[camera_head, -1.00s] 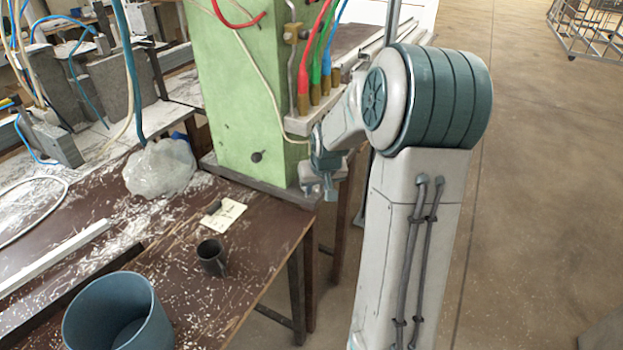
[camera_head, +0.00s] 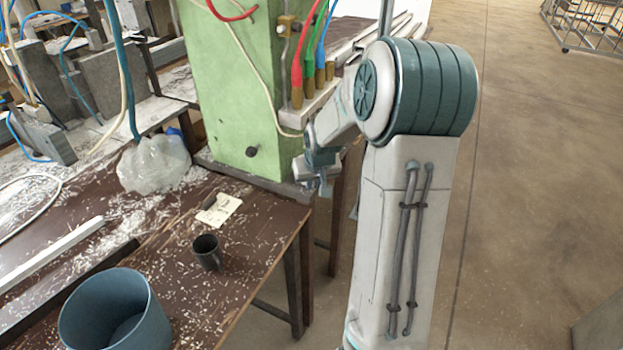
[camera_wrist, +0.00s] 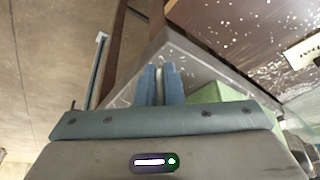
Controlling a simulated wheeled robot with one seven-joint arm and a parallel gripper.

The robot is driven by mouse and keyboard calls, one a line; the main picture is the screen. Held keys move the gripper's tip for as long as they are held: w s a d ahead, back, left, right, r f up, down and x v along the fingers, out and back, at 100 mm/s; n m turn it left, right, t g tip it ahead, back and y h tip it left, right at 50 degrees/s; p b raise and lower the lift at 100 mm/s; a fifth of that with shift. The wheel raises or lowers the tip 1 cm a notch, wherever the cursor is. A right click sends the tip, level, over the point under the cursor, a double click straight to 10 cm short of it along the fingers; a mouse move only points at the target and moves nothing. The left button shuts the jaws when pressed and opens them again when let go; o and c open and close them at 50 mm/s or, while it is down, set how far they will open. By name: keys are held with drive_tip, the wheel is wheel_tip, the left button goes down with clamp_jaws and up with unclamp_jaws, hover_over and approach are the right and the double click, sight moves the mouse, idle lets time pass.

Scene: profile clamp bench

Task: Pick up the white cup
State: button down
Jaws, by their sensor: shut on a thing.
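I see no white cup in either view. A dark grey cup (camera_head: 207,253) stands upright on the brown table, near its right edge. My gripper (camera_head: 325,186) is up and to the right of that cup, beside the lower corner of the green machine column, well apart from the cup.
A blue bucket (camera_head: 118,312) stands at the table's front left. A clear plastic bag (camera_head: 155,163), a paper note (camera_head: 219,209) and shavings lie on the table (camera_head: 255,232). The green column (camera_head: 235,95) with hoses stands close to my arm. Open floor lies right.

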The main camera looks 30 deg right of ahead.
drive_tip(key=shift+r, duration=0.15)
drive_tip(key=shift+r, duration=1.4)
drive_tip(key=shift+s+r, duration=0.15)
drive_tip(key=shift+r, duration=0.1)
drive_tip(key=s+a+b, duration=0.1)
drive_tip(key=s+a, duration=0.1)
drive_tip(key=s, duration=1.5)
drive_tip(key=shift+s+a, duration=0.2)
drive_tip(key=shift+a, duration=0.05)
drive_tip(key=shift+f, duration=0.1)
idle(0.9)
